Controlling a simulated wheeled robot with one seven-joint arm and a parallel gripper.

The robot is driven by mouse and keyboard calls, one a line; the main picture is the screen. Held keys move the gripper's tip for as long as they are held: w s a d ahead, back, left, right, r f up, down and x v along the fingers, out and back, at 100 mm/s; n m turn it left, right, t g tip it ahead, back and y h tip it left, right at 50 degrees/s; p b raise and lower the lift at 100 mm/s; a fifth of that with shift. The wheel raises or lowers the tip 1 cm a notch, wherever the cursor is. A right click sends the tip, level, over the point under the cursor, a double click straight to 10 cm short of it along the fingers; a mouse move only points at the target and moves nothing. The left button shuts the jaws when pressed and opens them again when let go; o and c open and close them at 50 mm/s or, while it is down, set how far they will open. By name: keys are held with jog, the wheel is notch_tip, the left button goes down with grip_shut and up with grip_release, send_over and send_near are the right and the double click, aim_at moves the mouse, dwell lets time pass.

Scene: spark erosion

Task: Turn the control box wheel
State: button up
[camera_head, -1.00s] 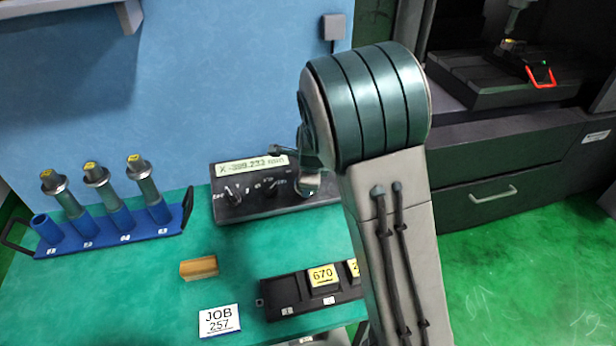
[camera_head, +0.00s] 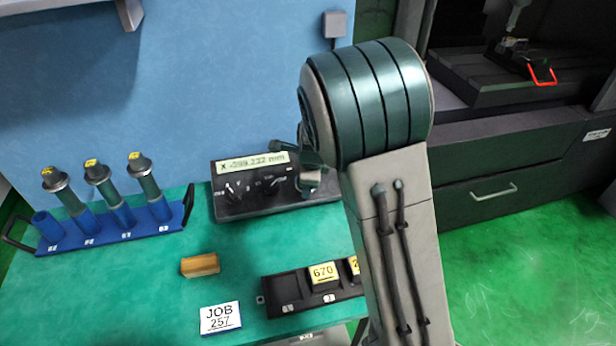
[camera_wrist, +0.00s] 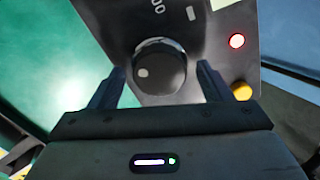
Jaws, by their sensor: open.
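The control box (camera_head: 250,206) is a dark box on the green bench, with a lit display (camera_head: 252,163) reading about X -399.232 mm and knobs on its sloped face. My arm and gripper cover its right end in the head view. In the wrist view the wheel (camera_wrist: 166,68) is a round black knob with a pale dot on its face. My gripper (camera_wrist: 160,82) is open, with one finger on each side of the wheel. I cannot tell whether the fingers touch it. A red lamp (camera_wrist: 237,41) and a yellow button (camera_wrist: 241,91) sit right of the wheel.
A blue rack (camera_head: 110,232) with several holders stands at the left. A brass-coloured block (camera_head: 200,265), a JOB 257 card (camera_head: 220,317) and a black tray (camera_head: 288,294) with yellow-labelled pieces lie in front of the box. A blue wall (camera_head: 230,90) rises behind.

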jog(key=a+p+v, duration=0.1)
jog(key=v, duration=1.2)
jog(key=shift+d+r, duration=0.25)
jog(key=shift+d, duration=0.2)
jog(key=s+d+r+n, duration=0.1)
jog(key=s+d+n, duration=0.4)
jog(key=s+n, duration=0.5)
jog(key=s+d+r+n+g, duration=0.1)
jog(key=s+d+n, duration=0.4)
jog(key=s+n, duration=0.4)
jog(key=s, duration=0.4)
jog(key=shift+s+d+r+n+h, duration=0.2)
jog(key=shift+s+d+n+h, duration=0.15)
jog(key=shift+n+h, duration=0.05)
dwell(0.7)
